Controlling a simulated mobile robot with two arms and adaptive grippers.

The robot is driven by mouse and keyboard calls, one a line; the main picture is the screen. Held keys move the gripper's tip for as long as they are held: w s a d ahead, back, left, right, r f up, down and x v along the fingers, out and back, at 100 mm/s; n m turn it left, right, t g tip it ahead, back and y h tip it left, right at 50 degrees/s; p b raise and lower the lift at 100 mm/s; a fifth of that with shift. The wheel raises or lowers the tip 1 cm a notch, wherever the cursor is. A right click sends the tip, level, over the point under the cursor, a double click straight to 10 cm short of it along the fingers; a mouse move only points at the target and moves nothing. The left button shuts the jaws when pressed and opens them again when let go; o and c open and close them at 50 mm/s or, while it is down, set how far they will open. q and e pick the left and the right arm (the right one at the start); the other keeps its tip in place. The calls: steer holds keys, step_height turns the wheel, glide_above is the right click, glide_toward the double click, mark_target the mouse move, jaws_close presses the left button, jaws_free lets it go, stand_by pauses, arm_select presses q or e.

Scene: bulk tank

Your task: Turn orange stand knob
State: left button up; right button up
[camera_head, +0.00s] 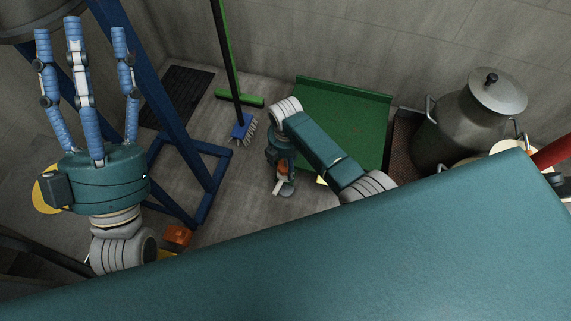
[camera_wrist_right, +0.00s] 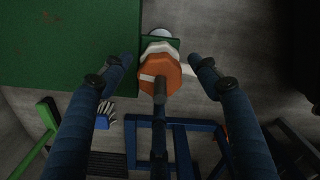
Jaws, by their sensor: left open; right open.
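The orange stand knob (camera_wrist_right: 163,72) is in the middle of the right wrist view, with a white part just behind it. My right gripper (camera_wrist_right: 163,66) is open, with one blue finger to the left of the knob, one to the right and one in front of it. Whether any finger touches the knob, I cannot tell. In the head view my right gripper (camera_head: 284,188) is low, left of the green panel, and a small orange patch shows beside it. My left gripper (camera_head: 80,52) is open and empty at the upper left, its blue fingers pointing up.
A green panel (camera_head: 345,120) stands behind my right arm. A metal milk can (camera_head: 468,125) stands at right. Another orange object (camera_head: 177,236) lies low at left.

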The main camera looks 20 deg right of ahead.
arm_select(q)
steer(key=shift+s+a+r+t, duration=0.1)
steer(key=shift+s+r+t, duration=0.2)
steer(key=shift+s+r, duration=0.15)
arm_select(e)
steer(key=shift+f, duration=0.15)
